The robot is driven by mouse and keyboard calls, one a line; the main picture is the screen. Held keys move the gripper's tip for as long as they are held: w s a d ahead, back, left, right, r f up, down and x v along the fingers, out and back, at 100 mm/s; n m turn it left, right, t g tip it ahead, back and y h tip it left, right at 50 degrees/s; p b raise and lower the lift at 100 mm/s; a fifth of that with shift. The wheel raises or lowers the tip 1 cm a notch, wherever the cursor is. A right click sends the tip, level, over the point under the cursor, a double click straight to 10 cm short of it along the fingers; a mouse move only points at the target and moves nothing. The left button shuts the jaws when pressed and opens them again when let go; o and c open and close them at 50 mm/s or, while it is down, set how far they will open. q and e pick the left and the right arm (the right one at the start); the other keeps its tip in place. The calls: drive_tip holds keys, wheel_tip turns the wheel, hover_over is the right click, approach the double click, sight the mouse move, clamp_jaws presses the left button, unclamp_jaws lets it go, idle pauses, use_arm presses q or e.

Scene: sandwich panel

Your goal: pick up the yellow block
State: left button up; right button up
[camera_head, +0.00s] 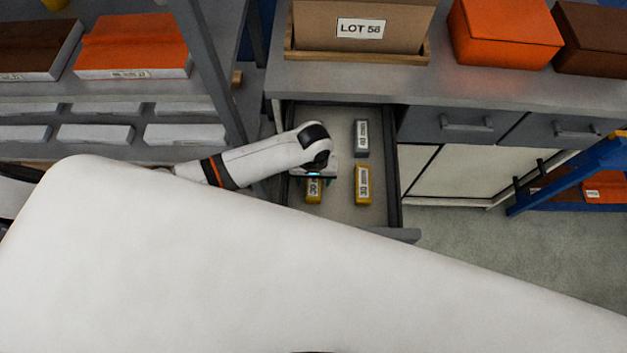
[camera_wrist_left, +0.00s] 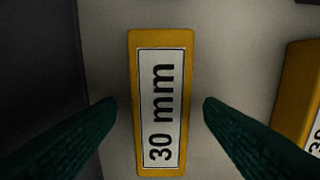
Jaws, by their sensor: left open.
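A yellow block (camera_wrist_left: 161,32) with a white "30 mm" label lies in the open drawer (camera_head: 338,207). In the left wrist view it sits between the two dark green fingers of my left gripper (camera_wrist_left: 160,108), which is open with a gap on each side of the block. In the head view this block (camera_head: 314,190) is partly hidden under my left gripper (camera_head: 315,176). A second yellow block (camera_head: 362,185), also labelled 30 mm, lies to its right, and its edge shows in the left wrist view (camera_wrist_left: 298,90). My right gripper is not in view.
A grey block (camera_head: 361,138) labelled 40 mm lies farther back in the drawer. The drawer's right wall (camera_head: 394,160) and the counter (camera_head: 365,78) above border the space. A large white surface covers the lower head view.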

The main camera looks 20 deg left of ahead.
use_arm(q)
drive_tip(key=shift+c, duration=0.3)
drive_tip(key=shift+r, duration=0.1)
drive_tip(key=c, duration=1.1)
